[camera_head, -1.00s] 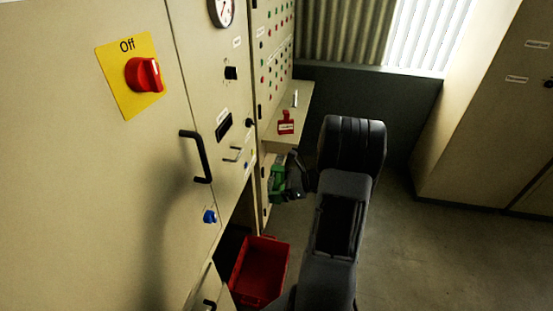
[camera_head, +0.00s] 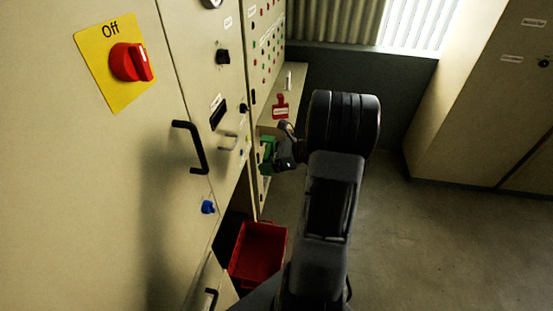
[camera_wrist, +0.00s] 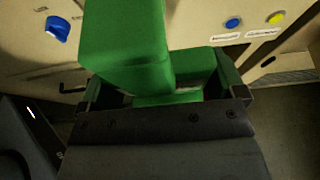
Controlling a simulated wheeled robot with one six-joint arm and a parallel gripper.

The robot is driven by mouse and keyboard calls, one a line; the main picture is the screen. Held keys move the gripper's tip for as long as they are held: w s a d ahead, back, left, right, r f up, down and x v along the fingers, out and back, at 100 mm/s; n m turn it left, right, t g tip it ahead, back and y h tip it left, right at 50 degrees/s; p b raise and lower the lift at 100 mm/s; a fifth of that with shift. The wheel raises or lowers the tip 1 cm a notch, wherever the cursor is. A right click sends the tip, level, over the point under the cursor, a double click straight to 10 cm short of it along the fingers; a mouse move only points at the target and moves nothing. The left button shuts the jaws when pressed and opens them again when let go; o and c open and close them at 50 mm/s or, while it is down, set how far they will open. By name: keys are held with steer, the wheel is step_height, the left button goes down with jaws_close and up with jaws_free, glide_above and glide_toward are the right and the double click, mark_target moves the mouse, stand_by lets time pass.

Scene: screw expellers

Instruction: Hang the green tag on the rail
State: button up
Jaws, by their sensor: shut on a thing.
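My gripper (camera_head: 280,152) is shut on the green tag (camera_head: 267,154), close to the cabinet front in the head view. In the wrist view the green tag (camera_wrist: 128,45) fills the upper middle, held between the fingers of my gripper (camera_wrist: 165,98). A metal handle-like bar (camera_head: 228,141) on the cabinet front, which may be the rail, is left of the tag and apart from it. Part of the tag is hidden behind my gripper in the head view.
A red tag (camera_head: 280,106) lies on a shelf (camera_head: 294,90) behind my gripper. A red crate (camera_head: 258,252) stands on the floor below. A black door handle (camera_head: 190,147), a blue knob (camera_head: 208,207) and a red switch (camera_head: 131,62) stick out from the cabinet. Open floor is on the right.

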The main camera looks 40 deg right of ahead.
mark_target(274, 150)
steer(key=shift+w+a+b, duration=0.3)
steer(key=shift+w+a, duration=1.5)
steer(key=shift+w, duration=0.15)
steer(key=shift+w+a+b, duration=0.25)
steer(key=shift+w+a, duration=1.5)
steer(key=shift+w, duration=0.15)
steer(key=shift+w+a+f, duration=0.1)
steer(key=shift+f, duration=0.05)
steer(key=shift+f+b, duration=0.6)
steer(key=shift+b, duration=0.05)
steer(key=o, duration=0.7)
steer(key=shift+c, duration=0.2)
steer(key=b+v, duration=0.1)
steer(key=v, duration=1.3)
steer(key=shift+f, duration=0.1)
